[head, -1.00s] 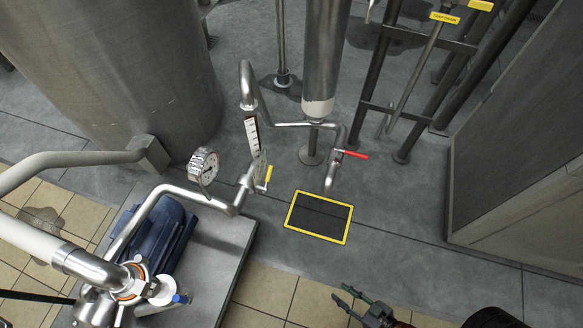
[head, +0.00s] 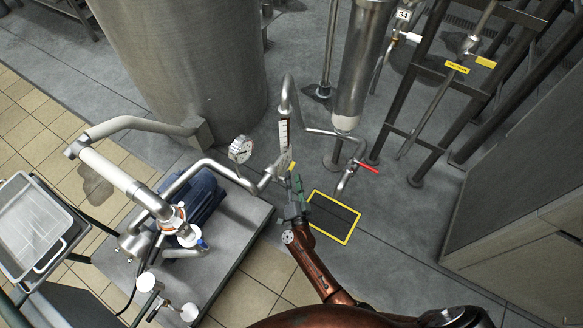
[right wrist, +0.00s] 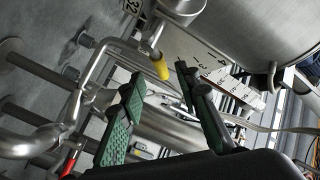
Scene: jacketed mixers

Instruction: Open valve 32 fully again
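A plate reading 32 (right wrist: 131,6) shows at the top of the right wrist view, close to a valve lever with a yellow grip (right wrist: 162,67). In the head view the yellow lever end (head: 291,166) shows beside the pipe under the scaled gauge, just beyond my right gripper (head: 295,181). In the right wrist view the green-padded fingers of my right gripper (right wrist: 160,82) are apart. The yellow grip lies ahead of the gap between them, and I see no contact. The valve body is largely hidden in the head view. My left gripper is not in view.
A red-handled valve (head: 369,169) is right of the yellow lever, above a yellow-framed floor grate (head: 350,232). A white-handled valve tagged 34 (head: 403,15) is at the back.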

